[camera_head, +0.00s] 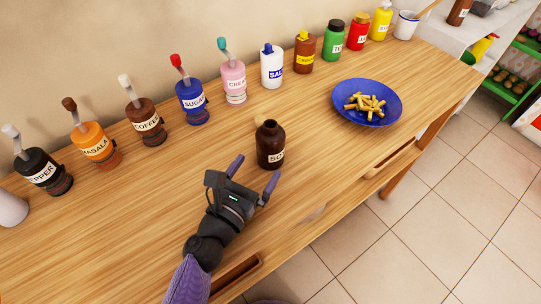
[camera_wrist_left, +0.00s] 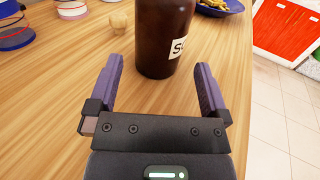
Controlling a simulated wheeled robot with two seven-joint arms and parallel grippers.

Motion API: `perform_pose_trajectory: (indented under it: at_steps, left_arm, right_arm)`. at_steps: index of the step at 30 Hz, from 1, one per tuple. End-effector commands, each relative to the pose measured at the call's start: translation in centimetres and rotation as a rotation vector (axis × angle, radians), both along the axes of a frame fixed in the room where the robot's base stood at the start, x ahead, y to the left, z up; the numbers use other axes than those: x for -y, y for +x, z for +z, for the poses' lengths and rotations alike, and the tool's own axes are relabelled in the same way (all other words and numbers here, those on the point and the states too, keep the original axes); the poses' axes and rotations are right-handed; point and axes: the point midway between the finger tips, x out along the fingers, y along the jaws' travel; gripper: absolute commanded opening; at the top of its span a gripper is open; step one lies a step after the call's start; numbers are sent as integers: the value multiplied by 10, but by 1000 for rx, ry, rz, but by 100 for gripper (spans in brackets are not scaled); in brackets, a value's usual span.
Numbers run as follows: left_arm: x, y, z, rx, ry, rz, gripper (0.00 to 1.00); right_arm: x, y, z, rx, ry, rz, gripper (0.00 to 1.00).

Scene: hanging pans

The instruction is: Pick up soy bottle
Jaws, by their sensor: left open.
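The soy bottle (camera_head: 270,146) is dark brown with a narrow neck and a white label partly reading "SO". It stands upright and uncapped on the wooden table. It also shows large in the left wrist view (camera_wrist_left: 164,40), its top cut off by the frame. My left gripper (camera_head: 254,170) is open just in front of the bottle, its two purple fingers spread and pointing at it. In the left wrist view the bottle stands beyond and roughly between the fingertips, with nothing gripped. My right gripper is not in view.
A row of labelled jars and bottles, such as the blue sugar jar (camera_head: 192,103), lines the wall side. A blue plate of fries (camera_head: 366,102) stands right of the bottle. A small tan lump (camera_head: 261,119) lies behind it. The table's front edge is near the gripper.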

Motion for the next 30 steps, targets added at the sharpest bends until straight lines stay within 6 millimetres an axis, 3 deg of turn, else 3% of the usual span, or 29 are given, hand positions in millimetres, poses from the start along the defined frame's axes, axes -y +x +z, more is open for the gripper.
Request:
perform_pose_trajectory:
  at_steps: [10, 18, 27, 30]
  left_arm:
    - [28, 55, 4, 1, 3, -1, 100]
    - [31, 60, 5, 0, 2, -1, 98]
    - [30, 59, 4, 0, 2, -1, 34]
    - [30, 59, 5, 0, 2, -1, 18]
  right_arm:
    - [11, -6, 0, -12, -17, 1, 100]
    - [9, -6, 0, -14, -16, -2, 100]
    - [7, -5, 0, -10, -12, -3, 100]
    - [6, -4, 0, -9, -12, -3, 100]
